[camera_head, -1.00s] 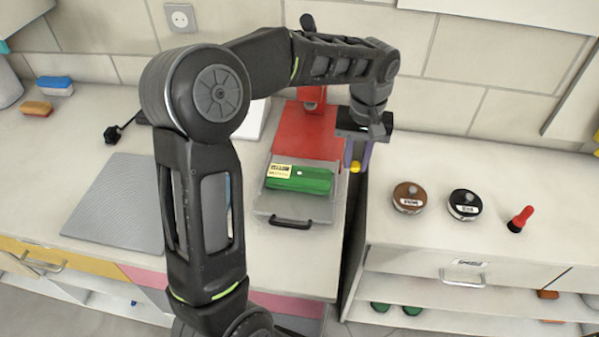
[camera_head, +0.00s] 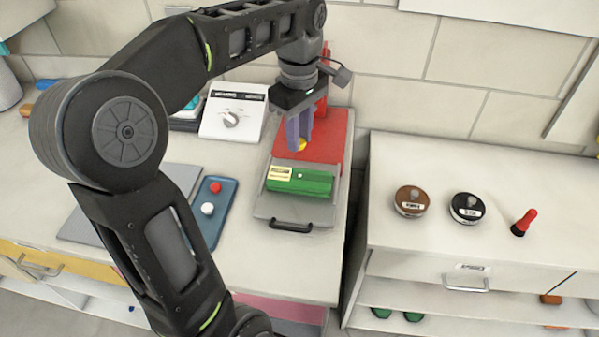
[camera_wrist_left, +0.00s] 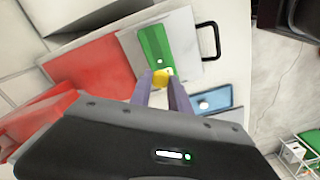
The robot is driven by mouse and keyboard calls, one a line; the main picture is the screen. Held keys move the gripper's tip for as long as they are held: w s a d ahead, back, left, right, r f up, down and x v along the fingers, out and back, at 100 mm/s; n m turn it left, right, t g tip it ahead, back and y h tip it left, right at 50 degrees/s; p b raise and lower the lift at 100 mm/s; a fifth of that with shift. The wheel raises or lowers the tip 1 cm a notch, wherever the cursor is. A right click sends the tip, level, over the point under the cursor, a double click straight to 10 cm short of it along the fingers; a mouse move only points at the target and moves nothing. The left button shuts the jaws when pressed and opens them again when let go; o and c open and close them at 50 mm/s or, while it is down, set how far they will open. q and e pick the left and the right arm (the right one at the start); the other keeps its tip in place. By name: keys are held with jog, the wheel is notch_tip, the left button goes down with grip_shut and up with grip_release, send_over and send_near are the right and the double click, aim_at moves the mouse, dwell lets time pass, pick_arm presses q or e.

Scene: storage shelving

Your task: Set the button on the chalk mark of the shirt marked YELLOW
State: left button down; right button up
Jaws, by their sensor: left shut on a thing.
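My left gripper (camera_head: 300,140) is shut on a yellow button (camera_head: 302,145), held at its fingertips over the red board, just behind the green shirt in the head view. The folded green shirt (camera_head: 312,184) has a pale label, too small to read, and a small white chalk mark (camera_head: 299,176). It lies on a grey tray (camera_head: 265,211) with a black handle. In the left wrist view the button (camera_wrist_left: 160,78) appears close to the chalk mark (camera_wrist_left: 160,61) on the green shirt (camera_wrist_left: 149,40); the height gap is unclear. My right gripper is not in view.
A red board (camera_head: 325,130) stands behind the tray. A blue tray (camera_head: 222,212) with a red and a white button lies to the left. A white box with a dial (camera_head: 232,115) is behind. Brown and black tins (camera_head: 411,201) stand right, across a gap.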

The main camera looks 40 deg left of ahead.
aim_at(299, 176)
pick_arm(q)
notch_tip(299, 176, down, 4)
jog(key=b, duration=0.2)
jog(key=shift+b, duration=0.4)
jog(key=shift+r, duration=0.1)
jog(key=shift+f, duration=0.4)
jog(key=shift+f+b, duration=0.55)
jog(key=shift+f, duration=1.5)
jog(key=shift+f, duration=0.15)
jog(key=c, duration=1.2)
grip_release()
jog(key=shift+c, duration=0.2)
